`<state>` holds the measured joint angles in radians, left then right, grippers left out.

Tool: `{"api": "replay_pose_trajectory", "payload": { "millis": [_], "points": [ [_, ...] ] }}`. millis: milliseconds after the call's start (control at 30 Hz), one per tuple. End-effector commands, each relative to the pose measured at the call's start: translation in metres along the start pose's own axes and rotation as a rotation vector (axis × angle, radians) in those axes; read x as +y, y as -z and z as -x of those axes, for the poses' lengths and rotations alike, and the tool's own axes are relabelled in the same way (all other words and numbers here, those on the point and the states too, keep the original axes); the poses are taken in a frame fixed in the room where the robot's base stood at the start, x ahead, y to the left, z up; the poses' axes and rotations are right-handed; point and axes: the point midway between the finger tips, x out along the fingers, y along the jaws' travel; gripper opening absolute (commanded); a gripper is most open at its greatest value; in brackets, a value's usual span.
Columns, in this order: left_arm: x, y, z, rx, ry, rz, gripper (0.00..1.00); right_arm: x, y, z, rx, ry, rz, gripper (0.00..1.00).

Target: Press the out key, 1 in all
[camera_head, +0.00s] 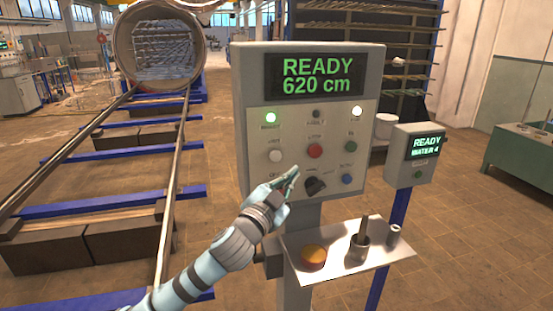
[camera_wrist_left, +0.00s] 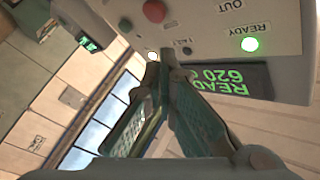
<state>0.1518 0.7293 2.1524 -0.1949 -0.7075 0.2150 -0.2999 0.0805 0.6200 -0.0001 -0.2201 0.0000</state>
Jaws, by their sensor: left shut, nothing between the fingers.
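The control panel (camera_head: 246,125) is a grey box on a post, with a screen that reads READY 620 cm. The out key (camera_head: 275,156) is the pale round button at the left of the panel, below the lit green lamp. My left gripper (camera_head: 292,177) is shut and empty, in front of the panel's lower part, below and slightly right of the out key. I cannot tell whether it touches the panel. In the left wrist view, its fingertips (camera_wrist_left: 158,58) meet before the inverted panel; the OUT label shows at the top edge, but the key is out of frame. My right gripper is not in view.
Beside the out key are a red button (camera_head: 315,151), a green button (camera_head: 349,143), a blue button (camera_head: 347,179) and a black selector (camera_head: 315,186). A shelf (camera_head: 375,263) below holds a yellow-orange button (camera_head: 313,257) and a cup. A smaller box (camera_head: 402,170) stands right.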

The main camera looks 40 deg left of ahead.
Motion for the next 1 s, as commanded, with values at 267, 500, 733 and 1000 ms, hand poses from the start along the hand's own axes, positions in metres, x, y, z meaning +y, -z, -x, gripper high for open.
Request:
{"api": "replay_pose_trajectory", "payload": {
  "millis": [267,500,733,1000],
  "points": [
    [-0.001,-0.003,-0.003,-0.002,0.000,0.000,0.00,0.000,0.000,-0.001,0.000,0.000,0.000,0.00],
    [-0.014,-0.017,-0.021,-0.003,0.001,0.000,0.00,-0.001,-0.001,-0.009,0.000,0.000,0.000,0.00],
    [-0.032,-0.034,-0.044,-0.004,0.001,0.001,0.00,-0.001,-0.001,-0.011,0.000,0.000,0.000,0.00],
    [-0.044,-0.045,-0.060,-0.003,-0.001,0.002,0.00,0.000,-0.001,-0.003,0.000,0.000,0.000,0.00]
  ]
}}
